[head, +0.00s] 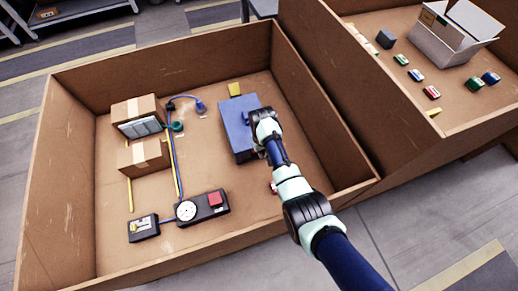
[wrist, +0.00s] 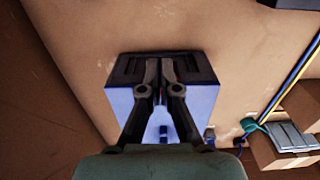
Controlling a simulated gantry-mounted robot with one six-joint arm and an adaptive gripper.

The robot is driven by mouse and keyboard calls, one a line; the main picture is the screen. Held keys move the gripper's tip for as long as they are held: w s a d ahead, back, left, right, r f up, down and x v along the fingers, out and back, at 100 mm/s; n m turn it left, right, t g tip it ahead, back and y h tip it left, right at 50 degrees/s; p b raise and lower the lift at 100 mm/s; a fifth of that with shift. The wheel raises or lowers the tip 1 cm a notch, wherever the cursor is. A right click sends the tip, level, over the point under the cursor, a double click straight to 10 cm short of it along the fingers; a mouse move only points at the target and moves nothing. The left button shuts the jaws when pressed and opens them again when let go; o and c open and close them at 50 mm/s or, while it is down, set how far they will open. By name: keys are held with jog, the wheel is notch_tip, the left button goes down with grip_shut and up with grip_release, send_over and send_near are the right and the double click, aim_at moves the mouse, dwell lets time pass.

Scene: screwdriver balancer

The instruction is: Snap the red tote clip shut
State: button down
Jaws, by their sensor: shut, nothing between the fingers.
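A blue tote (head: 237,137) stands on the floor of the large brown bin, right of its middle. In the wrist view the tote (wrist: 204,98) is straight below my gripper, with a dark band along one edge. My gripper (wrist: 160,78) is shut and empty, its fingertips over that dark edge; I cannot tell whether they touch it. A faint reddish trace shows beside the fingertips, but I cannot make out the red clip or whether it is open. In the head view my wrist covers the tote's right side.
Cardboard boxes (head: 144,157) stand at the bin's left. A black box with a red button (head: 215,199) and a smaller dark box (head: 143,228) are at the front. A yellow block (head: 235,89) is behind the tote. A high wall divides off the right bin.

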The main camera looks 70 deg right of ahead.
jog(key=shift+w+d+f, duration=0.1)
jog(key=w+d+b, duration=0.4)
jog(key=b, duration=0.4)
jog(key=shift+d+f+b, duration=0.1)
jog(key=shift+b, duration=0.3)
jog(key=shift+w+d+b, duration=0.95)
jog(key=shift+d+b, duration=0.2)
jog(key=shift+b, duration=0.05)
jog(key=shift+r, duration=0.2)
jog(key=shift+a+r+p, duration=0.1)
jog(key=shift+p, duration=0.3)
jog(key=shift+s+a+r+p, duration=0.1)
jog(key=shift+s+a+p, duration=0.15)
jog(key=shift+p, duration=0.55)
jog(key=shift+s+a+p, duration=0.15)
jog(key=shift+s+p, duration=0.05)
jog(key=shift+p, duration=0.35)
jog(key=shift+f, duration=0.2)
